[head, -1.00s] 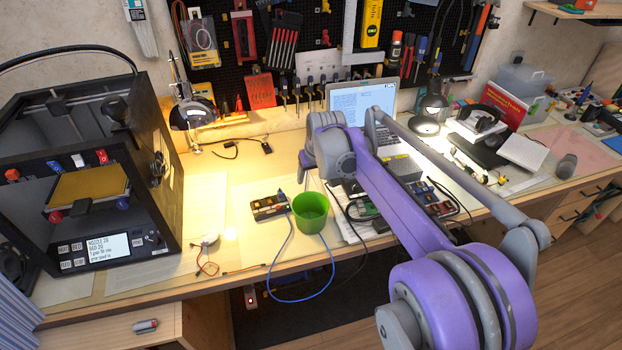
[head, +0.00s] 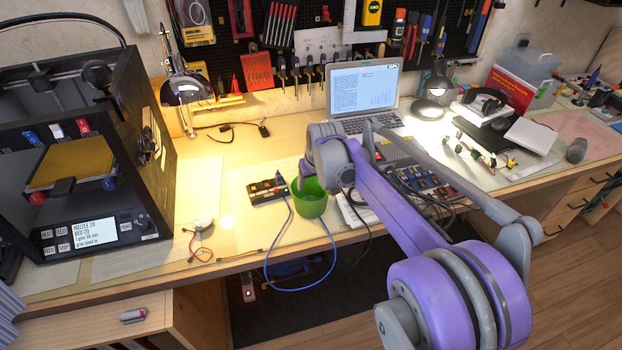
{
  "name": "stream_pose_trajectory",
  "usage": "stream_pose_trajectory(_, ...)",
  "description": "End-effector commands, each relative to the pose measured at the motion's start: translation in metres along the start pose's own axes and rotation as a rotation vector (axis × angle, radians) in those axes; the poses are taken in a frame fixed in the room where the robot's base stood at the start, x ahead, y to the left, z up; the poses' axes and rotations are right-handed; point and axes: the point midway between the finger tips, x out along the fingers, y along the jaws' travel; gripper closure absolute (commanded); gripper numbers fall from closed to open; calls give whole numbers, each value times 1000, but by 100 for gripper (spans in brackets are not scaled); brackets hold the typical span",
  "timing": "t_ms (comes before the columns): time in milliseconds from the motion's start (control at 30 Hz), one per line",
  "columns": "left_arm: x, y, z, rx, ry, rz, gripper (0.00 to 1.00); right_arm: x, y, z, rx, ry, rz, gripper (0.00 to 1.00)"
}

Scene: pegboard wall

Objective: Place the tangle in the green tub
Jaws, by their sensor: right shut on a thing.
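The green tub (head: 311,206) stands upright near the front edge of the workbench, in the middle of the head view. My right arm reaches in from the lower right. Its grey wrist covers part of the tub's rim, and my right gripper (head: 304,172) sits at the tub's back left rim, mostly hidden by the wrist. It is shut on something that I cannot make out. I cannot clearly identify the tangle; a dark cable (head: 369,236) hangs over the bench edge right of the tub. My left gripper is out of view.
A small black box (head: 267,190) with a looping blue cable (head: 324,279) is left of the tub. A laptop (head: 363,92) stands behind my wrist. A printer (head: 70,150) fills the left side.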

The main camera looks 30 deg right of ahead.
Motion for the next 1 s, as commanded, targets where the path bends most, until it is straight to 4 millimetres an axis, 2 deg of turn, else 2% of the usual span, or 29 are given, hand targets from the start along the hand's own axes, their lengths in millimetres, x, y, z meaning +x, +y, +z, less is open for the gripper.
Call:
stream_pose_trajectory(333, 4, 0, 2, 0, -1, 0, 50, 5, 0, 2, 0, 0, 0, 100)
stream_pose_trajectory(367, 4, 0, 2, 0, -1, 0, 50, 5, 0, 2, 0, 0, 0, 37)
stream_pose_trajectory(533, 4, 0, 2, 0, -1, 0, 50, 5, 0, 2, 0, 0, 0, 6)
stream_pose_trajectory(567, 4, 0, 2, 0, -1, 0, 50, 5, 0, 2, 0, 0, 0, 3)
stream_pose_trajectory(1000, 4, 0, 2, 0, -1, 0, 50, 5, 0, 2, 0, 0, 0, 3)
